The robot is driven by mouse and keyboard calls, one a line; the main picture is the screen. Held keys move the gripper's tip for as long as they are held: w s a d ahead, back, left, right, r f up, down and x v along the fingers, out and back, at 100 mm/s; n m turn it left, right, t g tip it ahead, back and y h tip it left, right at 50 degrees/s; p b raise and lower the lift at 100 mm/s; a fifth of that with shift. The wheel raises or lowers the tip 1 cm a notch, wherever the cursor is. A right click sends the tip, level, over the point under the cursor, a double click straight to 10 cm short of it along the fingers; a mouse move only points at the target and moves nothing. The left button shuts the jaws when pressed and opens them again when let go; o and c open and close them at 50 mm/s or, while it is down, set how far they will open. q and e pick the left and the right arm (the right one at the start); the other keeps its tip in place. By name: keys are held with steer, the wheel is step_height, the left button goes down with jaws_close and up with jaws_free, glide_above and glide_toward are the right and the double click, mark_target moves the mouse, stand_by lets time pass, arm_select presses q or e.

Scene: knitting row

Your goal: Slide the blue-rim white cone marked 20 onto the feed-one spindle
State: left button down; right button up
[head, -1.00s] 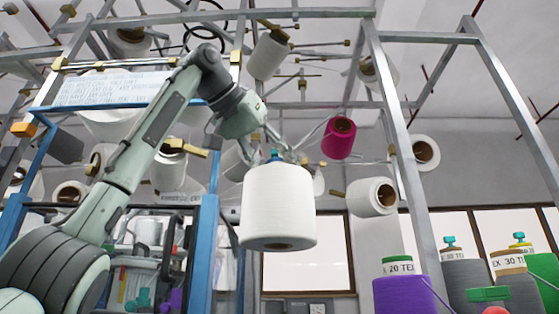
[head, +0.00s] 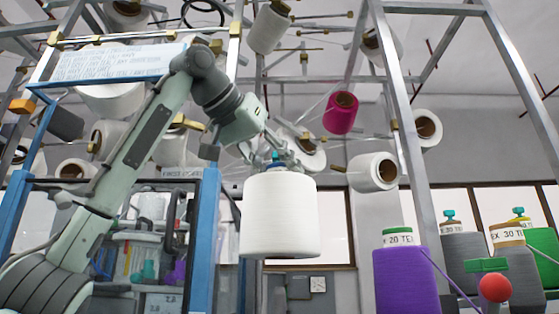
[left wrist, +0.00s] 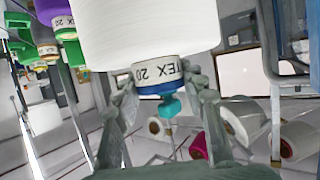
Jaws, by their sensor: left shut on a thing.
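The white cone (head: 279,217) hangs upright from my left gripper (head: 277,158) in the middle of the head view. In the left wrist view the cone (left wrist: 145,28) shows its end with a label (left wrist: 157,71) reading "TEX 20", a blue rim (left wrist: 158,88) and a teal knob (left wrist: 170,106). The fingers of my left gripper (left wrist: 165,105) are closed around that end. The cone is in the air, apart from the rack. A brass-tipped spindle (head: 188,122) sticks out to its upper left; I cannot tell which spindle is feed one. My right gripper is not in view.
A metal rack carries several white cones and a magenta cone (head: 341,113); a white cone (head: 373,172) sits right of mine. A purple cone (head: 404,279), grey cones and a green cone (head: 543,243) stand at lower right. A blue frame (head: 208,235) stands left.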

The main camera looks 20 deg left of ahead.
arm_select(q)
steer(key=shift+f, duration=1.65)
steer(key=shift+f+b, duration=0.35)
steer(key=shift+b, duration=0.15)
steer(key=shift+f+b, duration=2.65)
steer(key=shift+f, duration=0.95)
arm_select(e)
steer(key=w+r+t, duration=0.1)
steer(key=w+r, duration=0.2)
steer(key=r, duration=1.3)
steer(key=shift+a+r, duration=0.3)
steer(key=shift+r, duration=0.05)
